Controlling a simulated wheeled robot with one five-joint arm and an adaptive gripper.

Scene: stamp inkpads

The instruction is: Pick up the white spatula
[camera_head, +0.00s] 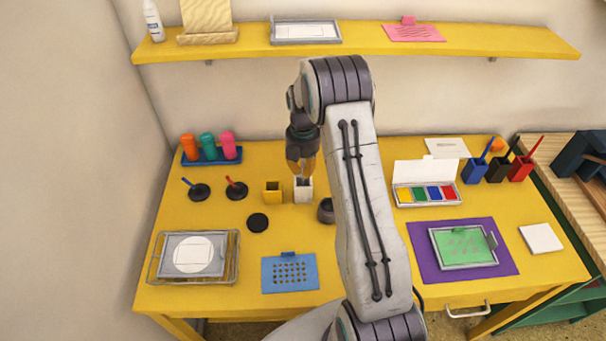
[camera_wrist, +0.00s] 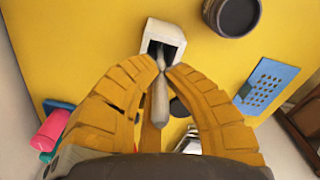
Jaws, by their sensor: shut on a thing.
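The white spatula (camera_wrist: 161,92) is a pale, slim tool in the wrist view, its handle running back between my fingers. My gripper (camera_wrist: 163,72) is shut on it, with both yellow fingertips touching its sides. Its far end reaches into the opening of a white square holder (camera_wrist: 157,32). In the head view my gripper (camera_head: 301,168) points down right over the white holder (camera_head: 303,193). There the spatula is too small and too covered by the fingers to make out well. How deep it sits in the holder is hidden.
A yellow cup (camera_head: 272,192) stands just left of the white holder, and a dark round pot (camera_head: 326,211) just right. A black disc (camera_head: 258,222) and a blue perforated sheet (camera_head: 290,273) lie nearer the front. A yellow shelf (camera_head: 400,43) runs above the table.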

